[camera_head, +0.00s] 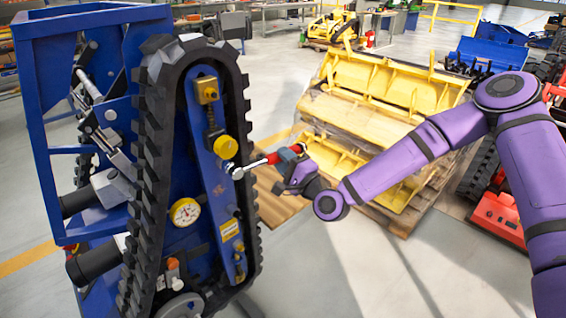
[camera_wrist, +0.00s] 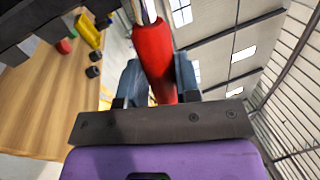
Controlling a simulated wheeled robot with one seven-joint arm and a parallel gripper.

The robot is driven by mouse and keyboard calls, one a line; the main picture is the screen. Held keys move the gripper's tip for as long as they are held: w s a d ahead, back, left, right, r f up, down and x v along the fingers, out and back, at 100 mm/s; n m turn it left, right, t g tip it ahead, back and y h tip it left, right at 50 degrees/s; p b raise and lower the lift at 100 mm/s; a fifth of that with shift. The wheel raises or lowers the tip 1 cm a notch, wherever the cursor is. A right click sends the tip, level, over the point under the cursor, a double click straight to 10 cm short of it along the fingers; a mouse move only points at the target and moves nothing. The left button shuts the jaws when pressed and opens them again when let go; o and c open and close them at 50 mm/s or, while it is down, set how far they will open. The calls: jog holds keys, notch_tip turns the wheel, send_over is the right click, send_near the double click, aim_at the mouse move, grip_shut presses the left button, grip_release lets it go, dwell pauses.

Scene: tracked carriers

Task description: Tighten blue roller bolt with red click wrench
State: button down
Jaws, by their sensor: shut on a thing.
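The blue tracked carrier (camera_head: 60,85) stands at the left, its black rubber track (camera_head: 150,180) tilted up on end. A blue roller frame (camera_head: 212,165) inside the track carries a yellow roller (camera_head: 225,147). My gripper (camera_head: 290,154) is shut on the red handle of the click wrench (camera_head: 272,158). The red handle also shows between my gripper's fingers (camera_wrist: 150,85) in the wrist view (camera_wrist: 153,55). The wrench's silver head (camera_head: 238,172) points left and lies at the roller frame, just below the yellow roller. I cannot tell whether it sits on a bolt; the head hides that spot.
A round white gauge (camera_head: 185,212) is on the carrier, left of the roller frame. Yellow buckets (camera_head: 385,90) are stacked on a wooden pallet (camera_head: 400,222) behind my arm. A red machine (camera_head: 498,215) stands at the right.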

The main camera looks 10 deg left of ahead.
jog(key=shift+r+n+g+y, duration=0.3)
jog(key=shift+r+n+g, duration=0.2)
jog(key=shift+r+n, duration=1.15)
jog(key=shift+s+a+r+n+g+y, duration=0.1)
jog(key=shift+r+n+g+y, duration=0.25)
jog(key=shift+r+n, duration=1.15)
jog(key=shift+s+a+r+n+g, duration=0.15)
jog(key=shift+s+r+n+g, duration=0.05)
jog(key=shift+r+n, duration=0.4)
jog(key=shift+s+a+r+n+g, duration=0.25)
jog(key=shift+r+n, duration=0.25)
jog(key=shift+n, duration=0.2)
jog(key=shift+s+a+r+n+g, duration=0.1)
jog(key=shift+s+r+n+g, duration=0.1)
jog(key=shift+r+n, duration=0.4)
jog(key=r+n, duration=0.1)
jog(key=s+a+r+n+g, duration=0.1)
jog(key=n, duration=0.1)
jog(key=shift+s+a+r+y, duration=0.1)
jog(key=shift+s+y, duration=0.05)
jog(key=shift+y, duration=0.1)
jog(key=shift+w+d+f+m, duration=0.35)
jog(key=shift+f+m, duration=0.15)
jog(key=shift+m, duration=0.15)
